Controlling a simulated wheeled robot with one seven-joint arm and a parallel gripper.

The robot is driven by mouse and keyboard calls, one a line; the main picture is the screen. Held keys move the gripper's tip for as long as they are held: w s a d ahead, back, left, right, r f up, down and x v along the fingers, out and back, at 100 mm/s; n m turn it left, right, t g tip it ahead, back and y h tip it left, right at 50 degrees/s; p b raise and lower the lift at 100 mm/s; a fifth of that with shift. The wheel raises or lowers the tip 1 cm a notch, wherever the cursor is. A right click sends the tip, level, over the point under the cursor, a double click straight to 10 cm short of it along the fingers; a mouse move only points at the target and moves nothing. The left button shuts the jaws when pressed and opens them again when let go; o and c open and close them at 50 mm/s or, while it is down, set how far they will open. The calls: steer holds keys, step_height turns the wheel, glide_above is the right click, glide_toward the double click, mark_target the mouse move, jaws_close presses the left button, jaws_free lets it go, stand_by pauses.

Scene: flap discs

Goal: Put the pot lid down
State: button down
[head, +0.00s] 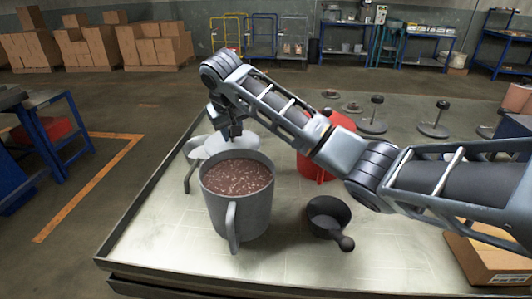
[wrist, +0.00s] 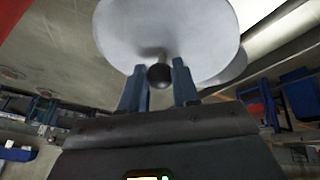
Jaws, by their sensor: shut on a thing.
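The pot lid is a pale, round disc (wrist: 168,25) with a dark knob (wrist: 159,76), seen large in the wrist view. My gripper (wrist: 159,70) has its two blue fingers on either side of the knob and is shut on it. In the head view my gripper (head: 232,132) is just behind the big grey pot, with the pale lid (head: 240,145) under it. The grey pot (head: 238,220) is open and full of a brown, speckled content. A pale vessel with a handle (head: 190,157) stands behind it, partly hidden. Whether the lid touches it I cannot tell.
A small dark pan (head: 328,212) and a red pot (head: 312,165), partly behind my arm, stand on the table (head: 165,240). Several knobbed discs (head: 374,125) lie farther back. A cardboard box (head: 490,262) is at the right front. The left front of the table is clear.

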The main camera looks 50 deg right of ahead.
steer(key=s+d+f, duration=0.1)
steer(key=s+d, duration=0.1)
steer(key=s+d+p, duration=0.1)
steer(key=s, duration=0.1)
steer(key=s+d+f, duration=0.1)
steer(key=s+d, duration=0.1)
steer(key=s, duration=0.1)
steer(key=shift+s+d+f, duration=0.1)
steer(key=shift+d+f, duration=0.2)
steer(key=shift+f, duration=0.05)
steer(key=shift+f+p, duration=0.4)
steer(key=shift+f, duration=1.75)
steer(key=c, duration=0.8)
jaws_free()
steer(key=shift+f, duration=0.1)
steer(key=b+v, duration=0.1)
steer(key=v, duration=1.1)
